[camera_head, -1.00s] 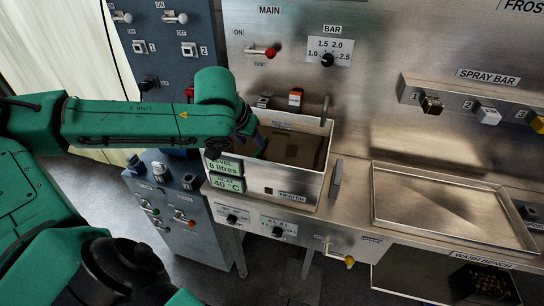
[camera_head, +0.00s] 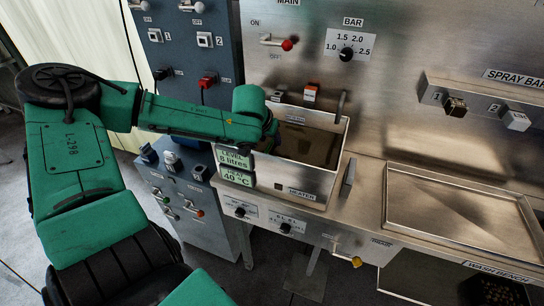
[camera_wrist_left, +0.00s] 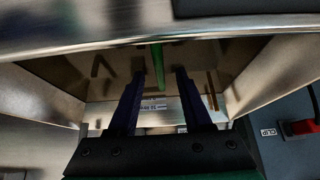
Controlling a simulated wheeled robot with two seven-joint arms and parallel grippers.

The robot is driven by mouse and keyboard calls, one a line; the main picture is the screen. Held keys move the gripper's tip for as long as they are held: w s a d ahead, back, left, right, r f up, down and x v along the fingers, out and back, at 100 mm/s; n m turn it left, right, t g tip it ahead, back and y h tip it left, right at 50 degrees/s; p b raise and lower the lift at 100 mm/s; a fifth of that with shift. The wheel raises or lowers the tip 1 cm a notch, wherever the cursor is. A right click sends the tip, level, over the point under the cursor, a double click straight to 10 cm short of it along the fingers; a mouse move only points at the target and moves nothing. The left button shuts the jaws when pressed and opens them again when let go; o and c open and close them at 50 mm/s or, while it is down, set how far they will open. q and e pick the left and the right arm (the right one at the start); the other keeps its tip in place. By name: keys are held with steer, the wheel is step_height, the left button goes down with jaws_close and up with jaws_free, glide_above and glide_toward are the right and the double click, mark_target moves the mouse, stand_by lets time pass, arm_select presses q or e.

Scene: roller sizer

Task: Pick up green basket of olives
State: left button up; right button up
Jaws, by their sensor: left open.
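My left gripper (camera_wrist_left: 160,78) is open, with its two dark fingers pointing into the heater tank in the left wrist view. A narrow green bar (camera_wrist_left: 158,65) shows between the fingertips; it may be part of the green basket, but I cannot tell whether the fingers touch it. In the head view my left gripper is mostly hidden behind its own wrist at the left side of the heater tank (camera_head: 322,184). The tank holds brownish liquid. No whole green basket or olives can be made out in the tank. My right gripper is not in view.
The tank's steel walls stand close around the left gripper. A shallow steel tray (camera_head: 456,254) lies on the bench to the right. A dark crate (camera_head: 492,291) sits below. The switch panel (camera_head: 190,50) with a red switch stands behind my left arm.

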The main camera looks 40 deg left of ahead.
mark_target(272, 140)
arm_select(q)
steer(key=x, duration=0.3)
steer(key=shift+w+a+f, duration=0.1)
steer(key=shift+w+f, duration=0.1)
steer(key=shift+w, duration=0.15)
steer(key=shift+s+r, duration=0.15)
jaws_close()
stand_by(0.9)
